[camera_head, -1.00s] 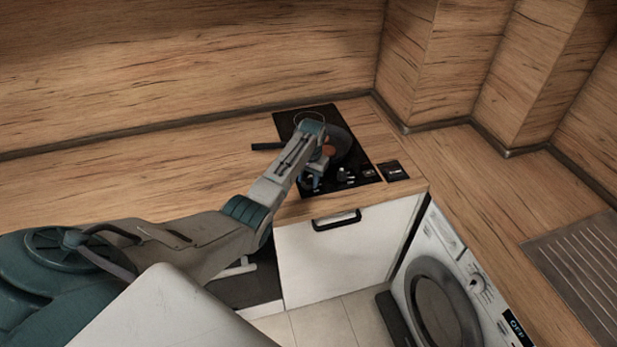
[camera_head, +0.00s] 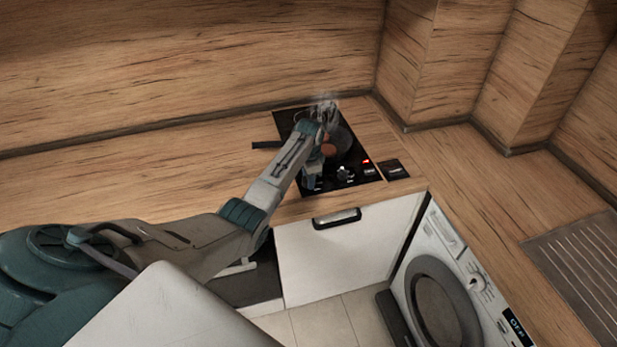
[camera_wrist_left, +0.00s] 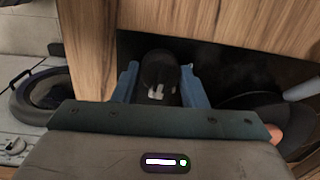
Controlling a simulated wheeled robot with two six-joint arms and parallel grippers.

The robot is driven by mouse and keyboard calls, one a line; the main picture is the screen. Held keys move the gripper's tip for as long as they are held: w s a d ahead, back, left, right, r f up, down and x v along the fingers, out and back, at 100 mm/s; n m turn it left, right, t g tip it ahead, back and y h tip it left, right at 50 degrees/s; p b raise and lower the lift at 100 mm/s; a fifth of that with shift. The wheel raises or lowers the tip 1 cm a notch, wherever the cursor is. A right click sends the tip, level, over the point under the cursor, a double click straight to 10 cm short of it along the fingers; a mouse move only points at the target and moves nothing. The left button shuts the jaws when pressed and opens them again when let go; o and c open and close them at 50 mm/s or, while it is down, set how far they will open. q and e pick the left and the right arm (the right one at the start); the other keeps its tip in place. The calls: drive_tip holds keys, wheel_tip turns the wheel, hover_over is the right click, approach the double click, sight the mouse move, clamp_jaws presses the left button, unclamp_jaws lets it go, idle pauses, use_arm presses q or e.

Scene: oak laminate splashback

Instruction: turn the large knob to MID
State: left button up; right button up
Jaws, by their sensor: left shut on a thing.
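The black hob (camera_head: 290,125) is set into the wooden counter, with its controls along the front edge. My left gripper (camera_head: 312,183) is at the front left of the hob, its fingers pointing down at the controls. In the left wrist view the blue fingers (camera_wrist_left: 158,85) are shut on a dark knob (camera_wrist_left: 158,68) with a white mark. I take it to be the large knob; its setting label is not readable. In the head view the gripper hides this knob. A smaller knob (camera_head: 346,173) shows to its right. My right gripper is not in view.
A dark pan (camera_head: 343,137) stands on the hob behind my wrist, its handle (camera_head: 267,145) pointing left. Steam (camera_head: 325,103) rises there. A red light (camera_head: 366,161) glows on the hob. A small dark panel (camera_head: 393,169) lies to the right. A washing machine (camera_head: 445,280) stands below.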

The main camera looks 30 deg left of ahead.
use_arm(q)
drive_tip(key=shift+r, duration=0.15)
idle(0.4)
drive_tip(key=o, duration=1)
drive_tip(key=shift+c, duration=0.2)
wheel_tip(320, 180, up, 11)
drive_tip(key=b, duration=0.3)
drive_tip(key=shift+s+d, duration=0.2)
